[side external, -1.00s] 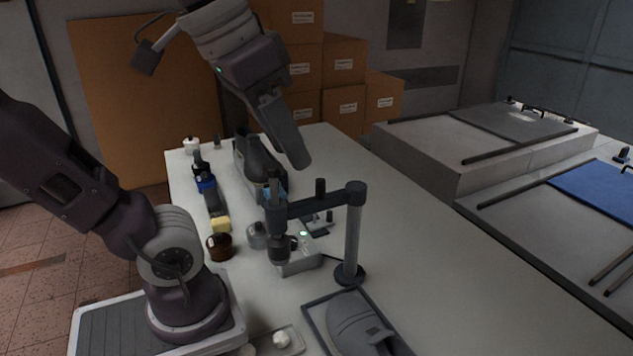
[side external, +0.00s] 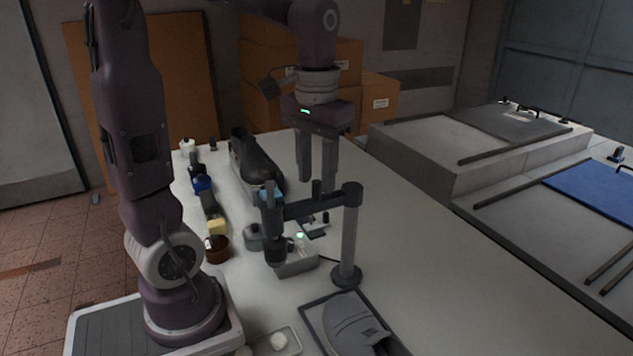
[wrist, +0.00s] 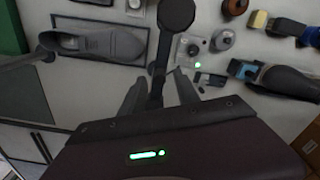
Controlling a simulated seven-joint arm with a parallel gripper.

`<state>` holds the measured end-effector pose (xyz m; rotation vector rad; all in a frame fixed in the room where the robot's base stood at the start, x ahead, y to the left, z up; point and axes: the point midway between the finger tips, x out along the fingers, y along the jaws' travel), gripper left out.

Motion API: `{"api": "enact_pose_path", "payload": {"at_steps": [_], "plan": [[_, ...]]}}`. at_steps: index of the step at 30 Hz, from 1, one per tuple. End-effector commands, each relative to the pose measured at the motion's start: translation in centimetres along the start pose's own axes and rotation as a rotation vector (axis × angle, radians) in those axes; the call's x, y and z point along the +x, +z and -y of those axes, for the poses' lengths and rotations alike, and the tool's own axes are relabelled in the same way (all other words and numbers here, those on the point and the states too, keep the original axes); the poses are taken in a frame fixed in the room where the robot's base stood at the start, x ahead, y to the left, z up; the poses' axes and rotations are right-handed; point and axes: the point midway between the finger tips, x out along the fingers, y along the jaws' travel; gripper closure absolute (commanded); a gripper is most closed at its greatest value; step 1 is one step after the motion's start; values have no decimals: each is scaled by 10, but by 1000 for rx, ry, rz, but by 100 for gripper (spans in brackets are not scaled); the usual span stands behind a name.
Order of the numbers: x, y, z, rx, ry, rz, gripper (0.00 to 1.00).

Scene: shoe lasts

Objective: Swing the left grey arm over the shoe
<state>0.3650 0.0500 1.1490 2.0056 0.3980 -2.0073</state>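The dark grey arm (side external: 318,205) reaches left from the top of an upright post (side external: 350,240), with a hanging head at its left end. In the wrist view the arm (wrist: 157,70) runs down from its round post top. A grey shoe (side external: 352,322) lies in a dark-rimmed tray at the front; it also shows at the left of the wrist view (wrist: 105,43). A darker shoe (side external: 256,160) lies farther back. My gripper (side external: 317,187) points down behind the arm, fingers apart. In the wrist view its fingers (wrist: 161,82) appear on either side of the arm; contact cannot be told.
A grey box with a green light (side external: 297,263) stands under the head. A jar (side external: 254,236), a brown pot (side external: 217,248), a yellow block (side external: 217,227) and brushes line the left side. The table's right side (side external: 440,290) is clear. Cartons (side external: 378,100) stand behind.

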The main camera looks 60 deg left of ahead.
Motion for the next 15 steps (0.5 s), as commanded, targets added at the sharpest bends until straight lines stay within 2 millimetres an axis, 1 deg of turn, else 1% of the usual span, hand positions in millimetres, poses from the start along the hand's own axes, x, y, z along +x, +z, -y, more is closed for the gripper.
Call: {"api": "enact_pose_path", "payload": {"at_steps": [1,4,7,12,13,15], "plan": [[8,0,0,0,0,4,62],[18,0,0,0,0,2,62],[22,0,0,0,0,1,62],[22,0,0,0,0,-1,62],[22,0,0,0,0,-1,66],[22,0,0,0,0,-1,80]]}}
